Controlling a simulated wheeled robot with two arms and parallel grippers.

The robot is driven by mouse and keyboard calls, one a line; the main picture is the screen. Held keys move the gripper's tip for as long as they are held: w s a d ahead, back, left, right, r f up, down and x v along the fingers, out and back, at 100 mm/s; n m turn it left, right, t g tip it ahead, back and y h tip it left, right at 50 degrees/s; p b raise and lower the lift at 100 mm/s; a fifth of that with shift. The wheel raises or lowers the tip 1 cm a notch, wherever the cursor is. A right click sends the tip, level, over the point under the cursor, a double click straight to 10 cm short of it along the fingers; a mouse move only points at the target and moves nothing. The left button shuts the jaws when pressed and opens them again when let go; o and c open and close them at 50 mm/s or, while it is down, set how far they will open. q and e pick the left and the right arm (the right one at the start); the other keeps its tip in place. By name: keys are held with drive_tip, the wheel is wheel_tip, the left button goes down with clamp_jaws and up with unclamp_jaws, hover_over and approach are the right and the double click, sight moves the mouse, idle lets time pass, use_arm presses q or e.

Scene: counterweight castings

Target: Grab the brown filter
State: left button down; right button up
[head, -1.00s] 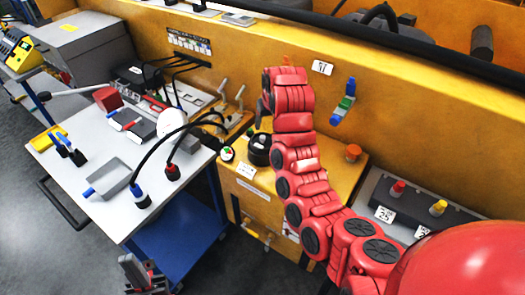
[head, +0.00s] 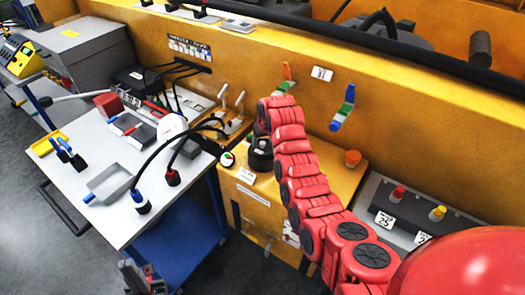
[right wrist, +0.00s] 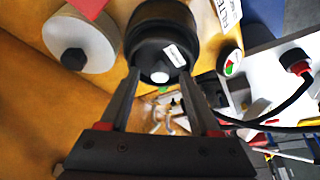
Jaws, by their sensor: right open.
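No clearly brown filter stands out. A very dark round canister (head: 260,154) with a white label stands on the yellow bench, partly behind my right arm. In the right wrist view the canister (right wrist: 163,45) is just ahead of my right gripper (right wrist: 157,82), whose two fingers are apart, one near each side of it. I cannot tell if they touch it. The right wrist view also shows a pale disc (right wrist: 85,42) with a dark hub. My left gripper (head: 142,278) is low at the left; its opening is unclear.
A round gauge (head: 227,158) and a label plate (head: 245,176) lie close left of the canister. A grey trolley (head: 75,200) with tools and black cables (head: 160,155) stands left. The yellow wall (head: 420,120) rises behind, with a blue-green handle (head: 343,108).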

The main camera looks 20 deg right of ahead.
drive_tip(key=shift+f, duration=0.15)
clamp_jaws()
drive_tip(key=shift+w, duration=0.1)
idle(1.3)
